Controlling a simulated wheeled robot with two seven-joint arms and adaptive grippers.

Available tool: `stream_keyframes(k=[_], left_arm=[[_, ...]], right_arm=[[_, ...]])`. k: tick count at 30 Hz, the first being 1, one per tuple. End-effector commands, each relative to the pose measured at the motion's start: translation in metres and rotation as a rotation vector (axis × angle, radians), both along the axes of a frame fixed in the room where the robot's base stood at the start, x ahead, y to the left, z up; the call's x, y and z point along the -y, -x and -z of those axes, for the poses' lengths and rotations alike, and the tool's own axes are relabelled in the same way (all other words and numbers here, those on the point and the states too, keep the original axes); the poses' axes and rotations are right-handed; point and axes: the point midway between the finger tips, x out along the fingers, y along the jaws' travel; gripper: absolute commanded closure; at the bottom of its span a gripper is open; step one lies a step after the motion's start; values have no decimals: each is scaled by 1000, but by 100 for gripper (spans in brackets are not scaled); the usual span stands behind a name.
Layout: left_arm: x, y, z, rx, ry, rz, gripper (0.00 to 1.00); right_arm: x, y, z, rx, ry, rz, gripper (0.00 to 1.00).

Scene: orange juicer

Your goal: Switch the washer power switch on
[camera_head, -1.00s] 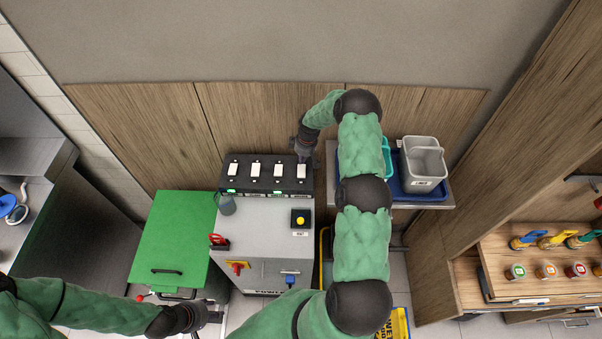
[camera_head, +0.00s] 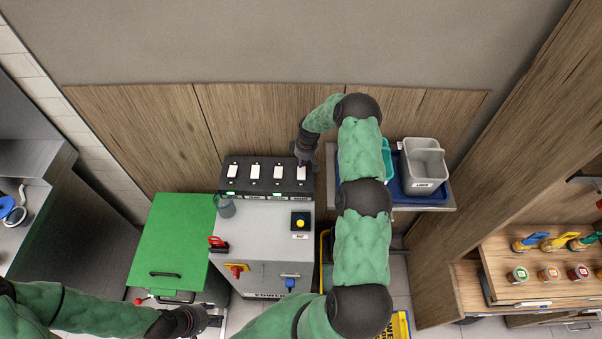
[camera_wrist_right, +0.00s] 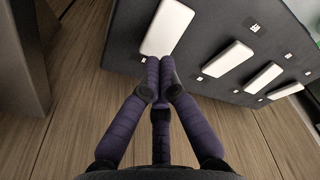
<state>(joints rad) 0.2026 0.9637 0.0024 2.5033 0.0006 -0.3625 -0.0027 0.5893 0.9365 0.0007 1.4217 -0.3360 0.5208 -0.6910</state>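A black panel (camera_head: 267,187) with several white rocker switches in a row stands on the back of the grey machine (camera_head: 262,235). The rightmost switch (camera_head: 301,174) is under my right gripper (camera_head: 304,159). In the right wrist view this switch (camera_wrist_right: 167,27) is the large one at top, and my right gripper (camera_wrist_right: 162,76) has its purple fingers together at its lower edge, with nothing between them. Whether they touch it is unclear. The panel's small labels are too blurred to tell which switch is the washer's. My left gripper (camera_head: 208,318) is low at the left, its fingers unclear.
A green lidded bin (camera_head: 170,245) stands left of the machine. A red-handled item (camera_head: 218,243), a yellow button box (camera_head: 300,221) and a red knob (camera_head: 236,269) are on the machine. A grey bucket (camera_head: 425,165) sits on a blue tray at the right.

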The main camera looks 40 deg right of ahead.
Motion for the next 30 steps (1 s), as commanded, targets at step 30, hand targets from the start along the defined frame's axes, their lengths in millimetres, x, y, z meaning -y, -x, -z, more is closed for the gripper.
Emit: stream_keyframes(k=[30], left_arm=[[0, 0, 6, 0, 0, 0, 60]], right_arm=[[0, 0, 6, 0, 0, 0, 100]])
